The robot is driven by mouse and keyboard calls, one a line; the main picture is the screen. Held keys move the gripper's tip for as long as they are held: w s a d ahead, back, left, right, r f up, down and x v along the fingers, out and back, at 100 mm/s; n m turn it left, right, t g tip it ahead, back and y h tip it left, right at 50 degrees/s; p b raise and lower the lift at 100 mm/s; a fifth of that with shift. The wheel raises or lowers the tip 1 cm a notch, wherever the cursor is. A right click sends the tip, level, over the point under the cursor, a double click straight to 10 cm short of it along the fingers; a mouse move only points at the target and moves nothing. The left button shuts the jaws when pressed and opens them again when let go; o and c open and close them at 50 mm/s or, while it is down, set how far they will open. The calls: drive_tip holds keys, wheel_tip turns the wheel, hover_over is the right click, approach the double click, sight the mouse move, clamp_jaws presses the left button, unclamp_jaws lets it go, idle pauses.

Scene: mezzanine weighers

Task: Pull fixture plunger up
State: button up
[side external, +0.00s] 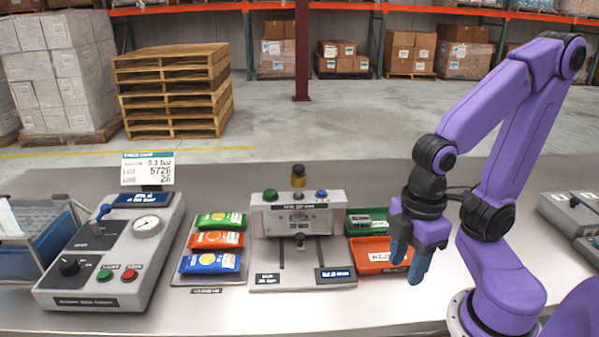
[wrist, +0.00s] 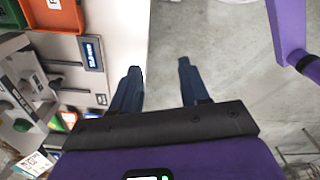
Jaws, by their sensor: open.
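The grey fixture (side external: 322,222) stands mid-table, with a green button (side external: 270,194) and a blue button (side external: 321,194) on top. A yellow knob with a dark cap (side external: 298,176) stands upright behind its top edge and looks like the plunger. A small dark knob (side external: 299,240) is on the front, between two dark slots. My gripper (side external: 407,272) points down to the right of the fixture, in front of the orange tray. It is open and empty, as its spread blue fingers (wrist: 159,66) show in the wrist view. The fixture is partly cut off at left there.
An orange tray (side external: 372,262) and a green tray (side external: 358,223) lie between fixture and gripper. Left of the fixture are several colored packets (side external: 219,221) and a grey console (side external: 135,268) with a gauge and blue lever. The front table strip (side external: 280,312) is clear.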

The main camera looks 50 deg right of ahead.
drive_tip(key=shift+o, duration=0.7)
drive_tip(key=w+d+m+g+y, duration=0.25)
drive_tip(key=w+m+y, duration=0.25)
drive_tip(key=w+m, duration=0.45)
drive_tip(key=w+d+m+g+y, duration=0.1)
drive_tip(key=w+m+g+y, duration=0.35)
drive_tip(key=m, duration=0.85)
drive_tip(key=w+d+r+m+t+y, duration=0.1)
drive_tip(key=w+d+m+t+y, duration=0.2)
drive_tip(key=w+d+m+t, duration=0.65)
drive_tip(key=w+d+m+t+y, duration=0.35)
drive_tip(key=d+m+t, duration=0.2)
drive_tip(key=d, duration=0.65)
drive_tip(key=shift+n+t+h, duration=0.4)
drive_tip(key=shift+n, duration=0.05)
drive_tip(key=x, duration=1.7)
drive_tip(key=shift+w, duration=0.55)
